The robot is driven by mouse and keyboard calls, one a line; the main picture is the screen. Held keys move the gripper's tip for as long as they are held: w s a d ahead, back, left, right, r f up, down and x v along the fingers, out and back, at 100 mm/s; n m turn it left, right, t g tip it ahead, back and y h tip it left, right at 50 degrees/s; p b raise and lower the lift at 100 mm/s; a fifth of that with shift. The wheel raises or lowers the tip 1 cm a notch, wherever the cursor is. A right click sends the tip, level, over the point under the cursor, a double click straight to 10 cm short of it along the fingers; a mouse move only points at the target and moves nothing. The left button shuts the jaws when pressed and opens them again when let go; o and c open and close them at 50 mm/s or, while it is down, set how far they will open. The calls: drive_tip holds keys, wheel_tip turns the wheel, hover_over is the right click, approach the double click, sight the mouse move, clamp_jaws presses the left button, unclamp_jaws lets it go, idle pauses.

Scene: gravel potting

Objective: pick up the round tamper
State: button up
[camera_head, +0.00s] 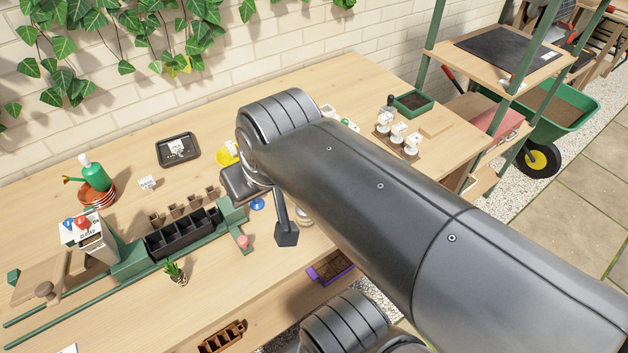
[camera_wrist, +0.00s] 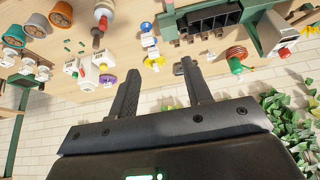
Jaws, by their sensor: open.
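A brown wooden knob (camera_head: 45,290) stands by a pale board at the far left of the bench in the head view. It may be the round tamper's handle, but I cannot tell whether its base is round. My gripper (camera_wrist: 158,78) is open, with nothing between its two dark fingers in the wrist view. In the head view, my gripper (camera_head: 285,232) hangs over the middle of the bench, well to the right of the knob, partly hidden by my arm. A brown-tipped object (camera_wrist: 98,34) shows at upper left in the wrist view; its kind is unclear.
A black cell tray (camera_head: 183,233) sits among green rails between the gripper and knob. A green watering can (camera_head: 95,174), black tray (camera_head: 178,149) and small plant (camera_head: 175,273) stand nearby. Ivy (camera_head: 75,40) hangs on the brick wall. Bare wood lies at the back left.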

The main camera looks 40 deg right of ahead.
wheel_tip(320, 180, up, 26)
drive_tip(key=r, duration=0.1)
drive_tip(key=w+d+f+m+g, duration=0.1)
drive_tip(key=w+d, duration=0.6)
drive_tip(key=d, duration=0.4)
drive_tip(key=w+d+m, duration=0.1)
drive_tip(key=w+d, duration=0.6)
drive_tip(key=d, duration=0.3)
drive_tip(key=shift+h, duration=0.3)
drive_tip(key=shift+w+d+f, duration=0.15)
drive_tip(key=shift+w+f, duration=0.2)
drive_tip(key=shift+f, duration=7.6)
drive_tip(key=shift+w+d+f, duration=0.15)
drive_tip(key=shift+w+f, duration=0.2)
drive_tip(key=shift+f, duration=7.65)
drive_tip(key=shift+w+d+f, duration=0.15)
drive_tip(key=shift+w+f, duration=0.2)
drive_tip(key=shift+f, duration=7.6)
drive_tip(key=shift+w+d+f, duration=0.15)
drive_tip(key=shift+w+f, duration=0.05)
drive_tip(key=shift+f, duration=0.9)
drive_tip(key=shift+w+d+f, duration=0.15)
drive_tip(key=shift+f, duration=0.95)
drive_tip(key=shift+w+f, duration=0.25)
drive_tip(key=shift+f, duration=0.25)
drive_tip(key=shift+c, duration=0.6)
clamp_jaws()
